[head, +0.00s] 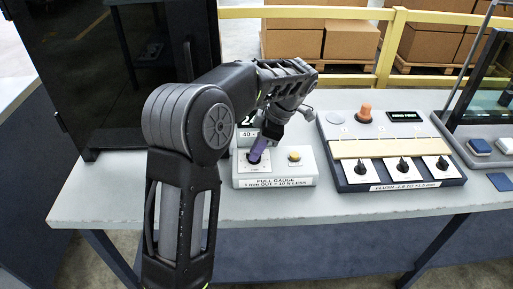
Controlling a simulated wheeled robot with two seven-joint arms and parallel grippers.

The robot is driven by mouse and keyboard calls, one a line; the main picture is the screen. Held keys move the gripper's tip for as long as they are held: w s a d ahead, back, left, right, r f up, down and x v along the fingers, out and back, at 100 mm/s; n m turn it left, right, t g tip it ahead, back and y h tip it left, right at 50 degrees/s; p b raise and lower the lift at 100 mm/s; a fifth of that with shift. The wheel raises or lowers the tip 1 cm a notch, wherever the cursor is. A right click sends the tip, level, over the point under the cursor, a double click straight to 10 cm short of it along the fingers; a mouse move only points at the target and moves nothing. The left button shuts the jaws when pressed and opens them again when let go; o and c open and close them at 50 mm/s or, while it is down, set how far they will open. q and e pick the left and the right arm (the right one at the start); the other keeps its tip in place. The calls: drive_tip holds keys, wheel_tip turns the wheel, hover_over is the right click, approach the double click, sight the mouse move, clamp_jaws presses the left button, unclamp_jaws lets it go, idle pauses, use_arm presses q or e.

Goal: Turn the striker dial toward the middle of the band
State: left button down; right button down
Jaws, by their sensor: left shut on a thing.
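The pull gauge box (275,183) stands on the grey table, its front label reading "PULL GAUGE, 1 mm out = 10 N less". A dark knob, the likely striker dial (253,158), sits on its white plate at the left. My left gripper (257,154) points down at this knob from the upper right and is shut on it. A purple piece shows at its tip and hides most of the knob, so the pointer cannot be read. A readout starting with "2" and a band label starting "40 -" (246,134) are partly hidden behind my gripper. My right gripper is not in view.
A yellow button (294,157) is right of the knob. A dark cabinet (115,70) is at the left. The table's front left (110,200) is clear.

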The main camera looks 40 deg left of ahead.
use_arm(q)
drive_tip(key=c, duration=1.5)
unclamp_jaws()
drive_tip(key=p+v, duration=0.7)
drive_tip(key=v, duration=0.1)
drive_tip(key=shift+o, duration=0.7)
drive_tip(key=shift+f, duration=0.1)
